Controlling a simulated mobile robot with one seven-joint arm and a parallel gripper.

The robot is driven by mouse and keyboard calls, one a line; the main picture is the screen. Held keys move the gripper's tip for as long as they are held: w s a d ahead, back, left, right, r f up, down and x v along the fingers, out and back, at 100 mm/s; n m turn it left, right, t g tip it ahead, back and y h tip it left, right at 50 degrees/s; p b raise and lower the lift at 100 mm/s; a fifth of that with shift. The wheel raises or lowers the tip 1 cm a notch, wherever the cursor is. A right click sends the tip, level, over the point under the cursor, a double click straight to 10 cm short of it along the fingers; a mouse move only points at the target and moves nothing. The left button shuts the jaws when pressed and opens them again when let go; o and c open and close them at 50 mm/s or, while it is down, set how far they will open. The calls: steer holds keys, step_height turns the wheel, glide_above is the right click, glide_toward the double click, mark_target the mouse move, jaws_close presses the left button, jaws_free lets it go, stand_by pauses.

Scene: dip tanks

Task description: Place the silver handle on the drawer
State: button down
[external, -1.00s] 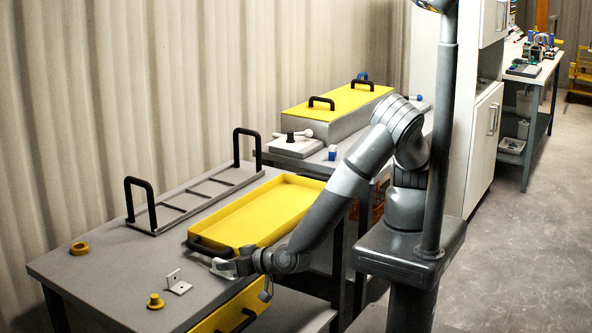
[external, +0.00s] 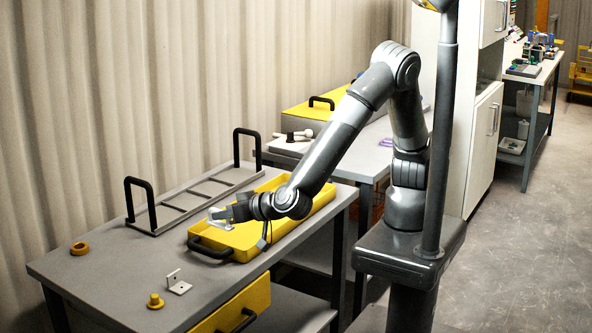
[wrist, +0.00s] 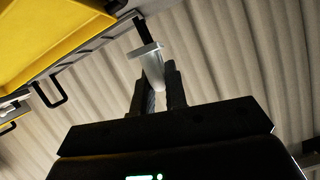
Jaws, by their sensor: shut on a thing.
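The silver handle (external: 217,222) is held between the fingers of my gripper (external: 228,213), above the left end of a yellow tray (external: 297,231). In the wrist view the silver handle (wrist: 151,62), a pale metal piece with a crossbar at its outer end, sticks out from between the dark fingers (wrist: 157,88). The yellow drawer (external: 243,303) with a black pull (external: 236,322) is at the table's front, below and apart from my gripper. Its lower part is cut off by the picture's edge.
A rack with two upright black handles (external: 144,205) lies behind the tray. A yellow ring (external: 79,248), a yellow knob (external: 155,301) and a silver angle bracket (external: 178,283) rest on the grey table (external: 110,285). The table's left part is mostly clear.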

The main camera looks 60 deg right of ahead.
steer(key=shift+r, duration=1.6)
steer(key=shift+w+d, duration=0.15)
steer(key=shift+w, duration=0.15)
steer(key=w+d+f+m+h, duration=0.2)
steer(key=w+d+h, duration=0.1)
steer(key=w+d, duration=1.9)
steer(key=w+d+f+m+h, duration=0.1)
steer(key=w+d+f, duration=0.1)
steer(key=d, duration=1.2)
steer(key=w+d+f+m+h, duration=0.1)
steer(key=w+d+f, duration=0.1)
steer(key=d, duration=1.2)
steer(key=shift+w+d+f+g, duration=0.3)
steer(key=shift+d+f, duration=0.05)
steer(key=shift+f, duration=0.1)
